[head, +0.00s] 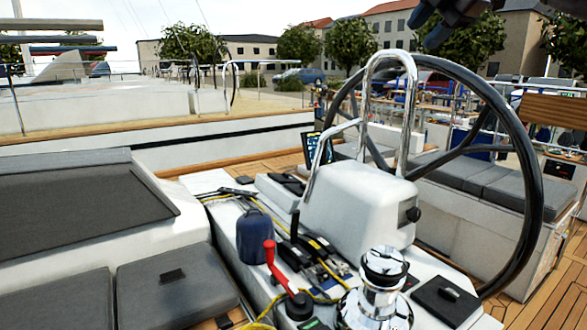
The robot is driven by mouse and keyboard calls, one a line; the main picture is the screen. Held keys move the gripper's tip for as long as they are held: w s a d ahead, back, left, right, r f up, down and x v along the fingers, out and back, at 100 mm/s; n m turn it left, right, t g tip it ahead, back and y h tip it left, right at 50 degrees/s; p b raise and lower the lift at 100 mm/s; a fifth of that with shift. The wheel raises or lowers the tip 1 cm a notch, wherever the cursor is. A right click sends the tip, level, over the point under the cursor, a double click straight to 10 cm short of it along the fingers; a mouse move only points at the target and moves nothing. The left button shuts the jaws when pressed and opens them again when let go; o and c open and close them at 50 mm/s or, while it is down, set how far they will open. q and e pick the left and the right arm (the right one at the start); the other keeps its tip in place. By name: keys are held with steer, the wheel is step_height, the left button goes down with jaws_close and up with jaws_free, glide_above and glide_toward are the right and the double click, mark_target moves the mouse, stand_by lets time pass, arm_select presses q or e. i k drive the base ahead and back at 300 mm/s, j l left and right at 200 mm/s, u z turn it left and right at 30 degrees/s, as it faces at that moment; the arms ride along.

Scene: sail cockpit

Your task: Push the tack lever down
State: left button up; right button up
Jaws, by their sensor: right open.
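A bank of black rope-clutch levers (290,256) sits on the white console beside the wheel pedestal. One slim black lever (295,226) stands upright there, while the others near it lie low. No label is readable, so I cannot tell for certain which is the tack lever. A red-handled lever (272,262) stands raised in front of them, tilted, on a black round base. My right gripper (445,22) is dark and open at the top edge, partly cut off, high above and well apart from the levers. My left gripper is not in view.
The large black steering wheel (533,190) and a chrome rail (366,95) rise right of the levers. A chrome winch (382,290) stands in front, a blue bag-like object (254,237) to the left. Yellow rope (262,208) runs among them. Grey cushions (170,285) lie at left.

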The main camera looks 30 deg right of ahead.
mark_target(295, 218)
steer(key=i, duration=0.9)
